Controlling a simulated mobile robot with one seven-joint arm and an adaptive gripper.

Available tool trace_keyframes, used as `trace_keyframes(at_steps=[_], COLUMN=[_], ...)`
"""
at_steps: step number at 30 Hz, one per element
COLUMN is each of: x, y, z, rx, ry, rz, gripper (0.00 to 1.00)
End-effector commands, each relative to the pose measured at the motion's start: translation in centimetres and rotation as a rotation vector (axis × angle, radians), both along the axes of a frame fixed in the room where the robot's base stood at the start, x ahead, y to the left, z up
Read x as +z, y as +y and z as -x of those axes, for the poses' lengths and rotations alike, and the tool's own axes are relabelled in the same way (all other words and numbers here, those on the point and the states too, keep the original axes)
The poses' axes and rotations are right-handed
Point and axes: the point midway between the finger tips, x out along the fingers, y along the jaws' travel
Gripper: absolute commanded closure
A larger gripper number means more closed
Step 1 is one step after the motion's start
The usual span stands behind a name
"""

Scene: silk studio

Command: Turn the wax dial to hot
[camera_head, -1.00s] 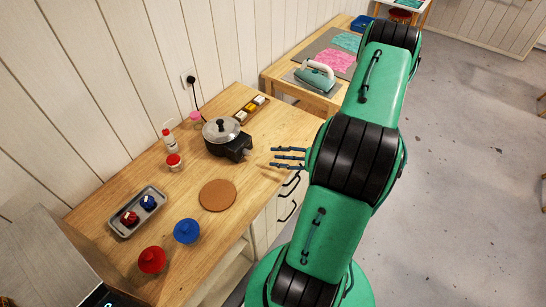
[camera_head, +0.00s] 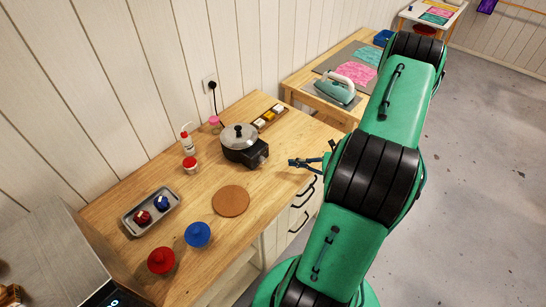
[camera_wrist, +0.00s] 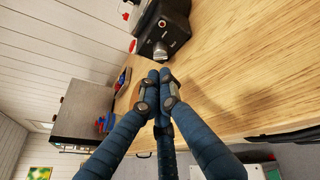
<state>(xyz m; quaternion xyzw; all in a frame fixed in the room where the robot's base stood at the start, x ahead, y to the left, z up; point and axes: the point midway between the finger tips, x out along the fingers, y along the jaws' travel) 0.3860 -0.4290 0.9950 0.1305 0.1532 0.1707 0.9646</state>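The wax pot (camera_head: 238,145) is a black box-shaped heater with a silver lid, standing on the wooden bench. Its dial (camera_wrist: 161,51) is a small grey knob on the dark front face, seen in the wrist view. In the head view the dial (camera_head: 262,159) is small, and its setting cannot be read. My gripper (camera_head: 292,163) is just right of the dial, over the bench's front edge, with a gap between them. In the wrist view its blue fingers (camera_wrist: 157,80) are drawn together, empty, with the tips below the dial.
A cork mat (camera_head: 231,201), a blue pot (camera_head: 198,234) and a red pot (camera_head: 161,260) stand nearer me on the bench. A grey tray (camera_head: 138,220), a white bottle (camera_head: 187,138) and a red-lidded jar (camera_head: 190,164) stand left. An iron (camera_head: 335,88) rests on another table.

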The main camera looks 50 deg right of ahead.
Motion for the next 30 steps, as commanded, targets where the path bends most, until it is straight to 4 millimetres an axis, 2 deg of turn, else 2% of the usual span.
trace_keyframes(at_steps=[17,30], x=[2.2,4.2], y=[-2.9,-5.0], z=[-1.7,-2.9], rx=[0.433,0.777], ry=[-0.398,-0.781], rz=[0.971,1.658], gripper=[1.0,1.0])
